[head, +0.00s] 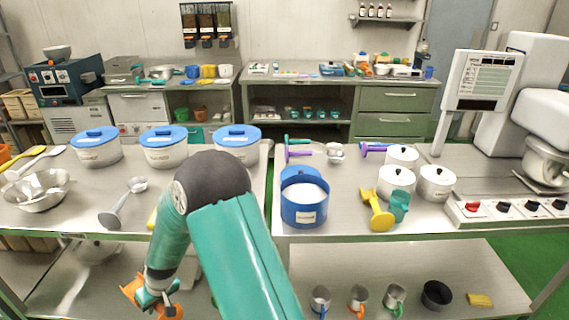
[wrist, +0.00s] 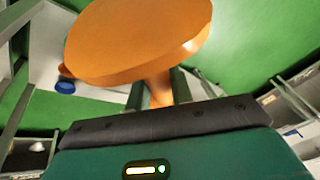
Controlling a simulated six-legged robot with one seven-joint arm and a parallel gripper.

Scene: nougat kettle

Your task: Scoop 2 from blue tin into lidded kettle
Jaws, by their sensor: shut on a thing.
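A blue tin (head: 304,214) stands open on the middle of the worktop with white stuff inside. Several white lidded pots with dark knobs stand to its right, among them one at the front (head: 394,184) and one at the right (head: 436,185); I cannot tell which is the kettle. My gripper (head: 155,297) is low at the left, below the worktop's front edge, and well away from the tin. It is shut on an orange tool (head: 130,290). In the wrist view the orange tool (wrist: 140,40) shows a broad round face and a short stem between the fingers (wrist: 158,92).
White pots with blue lids (head: 163,150) stand at the back left. A metal ladle (head: 120,203) and bowl (head: 38,195) lie at the left. A yellow scoop (head: 378,212) and teal cup (head: 399,207) stand right of the tin. Mugs (head: 358,300) stand on the lower shelf (head: 455,265).

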